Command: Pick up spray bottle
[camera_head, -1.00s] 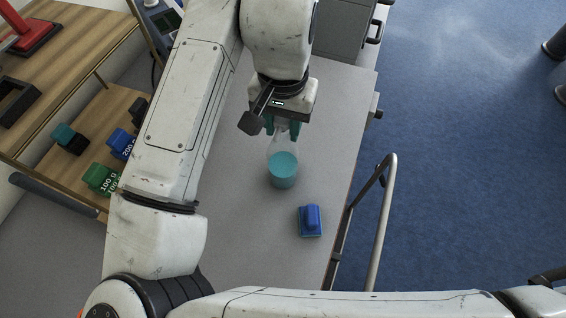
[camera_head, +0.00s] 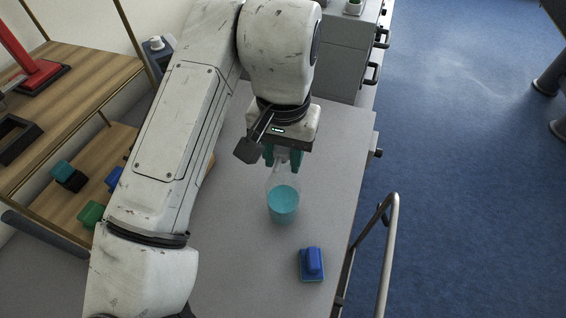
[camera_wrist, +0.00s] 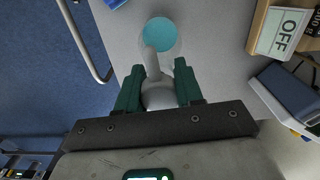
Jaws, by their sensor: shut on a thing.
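The spray bottle (camera_head: 283,203) is clear with teal liquid in its lower part. It is in the middle of the head view, below my gripper (camera_head: 283,157), over the grey table. My gripper's green fingers are shut on the bottle's top. In the wrist view, the fingers (camera_wrist: 160,92) hold the pale spray head, and the teal part of the bottle (camera_wrist: 161,34) shows beyond them. I cannot tell for sure whether the bottle's base touches the table.
A blue block-like object (camera_head: 312,263) lies on the grey table (camera_head: 235,270) nearer the front. A metal rail (camera_head: 386,255) runs along the right edge. A wooden shelf (camera_head: 80,205) with coloured weights stands at left. Grey drawers (camera_head: 338,65) are behind.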

